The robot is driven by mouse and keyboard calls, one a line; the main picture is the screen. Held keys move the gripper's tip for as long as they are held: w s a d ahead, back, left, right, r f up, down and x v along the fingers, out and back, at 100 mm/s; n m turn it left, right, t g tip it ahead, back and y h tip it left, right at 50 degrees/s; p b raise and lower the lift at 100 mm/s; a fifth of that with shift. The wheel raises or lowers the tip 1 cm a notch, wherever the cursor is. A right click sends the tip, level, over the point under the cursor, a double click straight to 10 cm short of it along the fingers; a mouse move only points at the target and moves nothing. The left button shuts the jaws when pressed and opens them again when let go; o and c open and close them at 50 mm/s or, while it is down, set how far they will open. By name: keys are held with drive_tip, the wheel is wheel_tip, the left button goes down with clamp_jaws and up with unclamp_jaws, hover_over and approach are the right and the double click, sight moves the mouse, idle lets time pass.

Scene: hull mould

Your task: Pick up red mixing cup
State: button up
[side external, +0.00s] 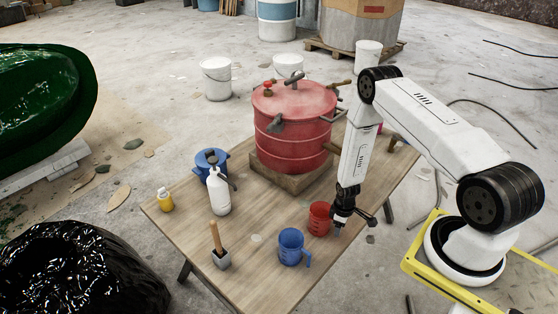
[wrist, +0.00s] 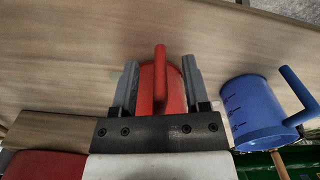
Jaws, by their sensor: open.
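The red mixing cup (side external: 319,218) stands on the wooden table near its front right part, just right of the blue cup. My gripper (side external: 340,225) is low over the table at the red cup's right side. In the wrist view the red cup (wrist: 175,90) lies between the two grey fingers of my open gripper (wrist: 160,64). Its handle runs up the middle of the picture between the fingers. A finger is on each side of the cup; I cannot tell whether either touches it. The gripper's black bracket hides the cup's lower part in this view.
The blue cup (side external: 291,247) is close by and also shows in the wrist view (wrist: 255,112). A red pressure pot (side external: 293,135) stands behind. A white bottle (side external: 219,193), a brush (side external: 218,250) and a yellow bottle (side external: 165,199) are to the left.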

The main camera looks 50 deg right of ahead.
clamp_jaws()
drive_tip(key=shift+r, duration=0.1)
idle(0.6)
drive_tip(key=shift+r, duration=1.05)
drive_tip(key=s+a+r, duration=0.5)
drive_tip(key=s+r, duration=0.5)
drive_tip(key=s, duration=0.3)
drive_tip(key=shift+r, duration=0.35)
drive_tip(key=shift+a, duration=0.1)
